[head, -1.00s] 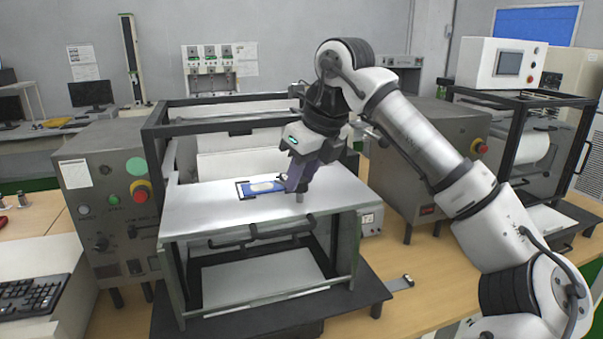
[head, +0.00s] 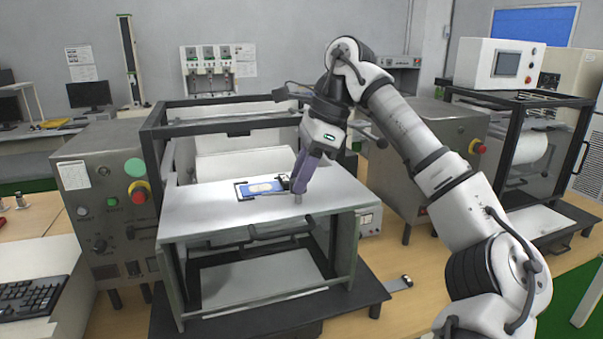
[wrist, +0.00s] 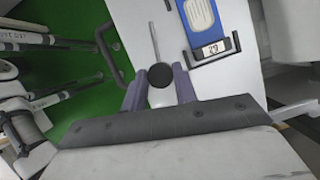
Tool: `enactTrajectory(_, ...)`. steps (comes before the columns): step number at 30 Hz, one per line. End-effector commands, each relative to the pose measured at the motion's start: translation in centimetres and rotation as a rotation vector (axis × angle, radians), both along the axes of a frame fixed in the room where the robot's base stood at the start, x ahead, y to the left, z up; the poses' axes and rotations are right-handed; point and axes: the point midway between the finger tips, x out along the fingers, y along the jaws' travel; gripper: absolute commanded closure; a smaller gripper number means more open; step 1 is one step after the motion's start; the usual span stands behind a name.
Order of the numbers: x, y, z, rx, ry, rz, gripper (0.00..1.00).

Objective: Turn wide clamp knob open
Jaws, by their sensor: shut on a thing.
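The clamp knob (wrist: 160,75) shows in the wrist view as a black round disc at the fingertips, with a thin grey rod lying beyond it. My gripper (wrist: 160,88) has a purple finger on each side of it and is shut on it. In the head view my gripper (head: 299,182) points down, tilted, at the right part of the white-topped table. The fingers hide most of the knob there; a short grey post (head: 298,198) shows just below them. I cannot tell how far the knob is turned.
A black frame (head: 230,103) stands behind the table (head: 215,215). A grey control box (head: 105,205) with a red button stands left.

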Motion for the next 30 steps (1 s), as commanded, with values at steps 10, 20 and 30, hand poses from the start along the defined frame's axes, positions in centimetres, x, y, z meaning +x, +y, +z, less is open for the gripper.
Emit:
enactTrajectory(10, 0.10, 0.01, 0.06, -0.001, -0.001, 0.150, 0.94)
enactTrajectory(20, 0.09, 0.02, 0.07, -0.001, -0.002, 0.183, 0.94)
enactTrajectory(30, 0.09, 0.02, 0.06, -0.001, -0.001, 0.183, 0.61)
